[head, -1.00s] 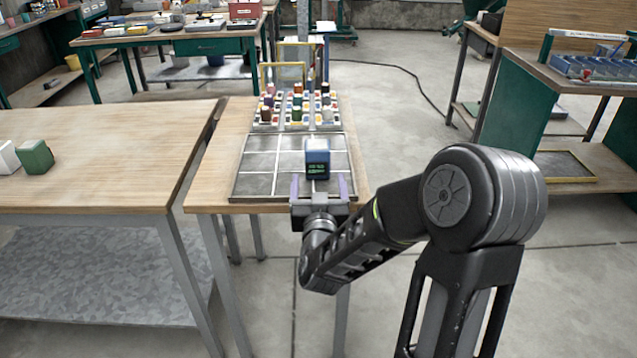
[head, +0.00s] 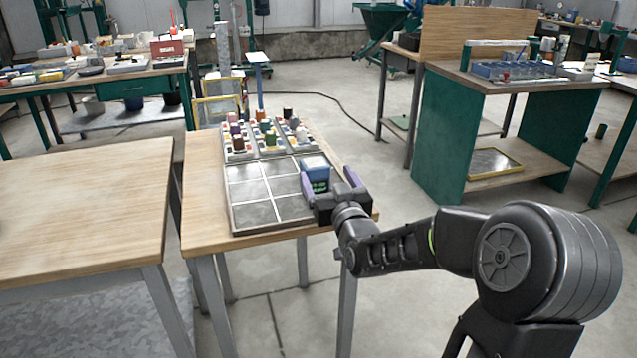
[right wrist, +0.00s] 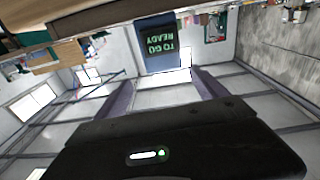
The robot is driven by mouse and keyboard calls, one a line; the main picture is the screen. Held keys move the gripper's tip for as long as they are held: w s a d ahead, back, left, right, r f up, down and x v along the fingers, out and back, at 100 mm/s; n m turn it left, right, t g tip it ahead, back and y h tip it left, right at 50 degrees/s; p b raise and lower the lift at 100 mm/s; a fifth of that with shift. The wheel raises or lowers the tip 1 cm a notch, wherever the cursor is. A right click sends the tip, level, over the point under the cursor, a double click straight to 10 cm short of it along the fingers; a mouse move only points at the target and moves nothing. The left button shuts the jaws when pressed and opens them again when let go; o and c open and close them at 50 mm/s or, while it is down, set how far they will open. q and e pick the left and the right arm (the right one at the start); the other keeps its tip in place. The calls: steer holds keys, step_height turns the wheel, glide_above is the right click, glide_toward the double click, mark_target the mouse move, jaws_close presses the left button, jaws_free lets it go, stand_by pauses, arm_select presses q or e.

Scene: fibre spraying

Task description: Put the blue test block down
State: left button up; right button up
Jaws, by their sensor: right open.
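The blue test block (head: 315,163) has a dark front with green lettering. It is over the right side of the grey gridded tray (head: 248,192), at my right gripper's fingertips. My right gripper (head: 329,177) is open, its purple fingers to either side of the block's near end. In the right wrist view the block (right wrist: 158,40) shows upside-down "READY TO GO" lettering, just beyond the spread fingers (right wrist: 165,85). The block's underside is hidden, so I cannot tell whether it touches the tray. My left gripper is not in view.
Racks of coloured pieces (head: 265,135) stand behind the tray on the same narrow wooden table (head: 200,190). A wider wooden table (head: 85,205) stands to the left. A green bench (head: 450,135) is at the right. Several tray cells are empty.

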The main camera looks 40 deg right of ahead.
mark_target(315, 163)
steer(key=shift+w+a+f, duration=0.15)
steer(key=shift+a+f, duration=0.25)
steer(key=shift+f, duration=0.05)
steer(key=shift+d+f, duration=0.1)
steer(key=shift+d, duration=0.1)
steer(key=shift+a, duration=0.1)
steer(key=shift+x, duration=1.3)
steer(key=shift+p+x, duration=0.7)
steer(key=shift+x, duration=1.9)
steer(key=shift+f, duration=0.1)
steer(key=shift+a, duration=0.1)
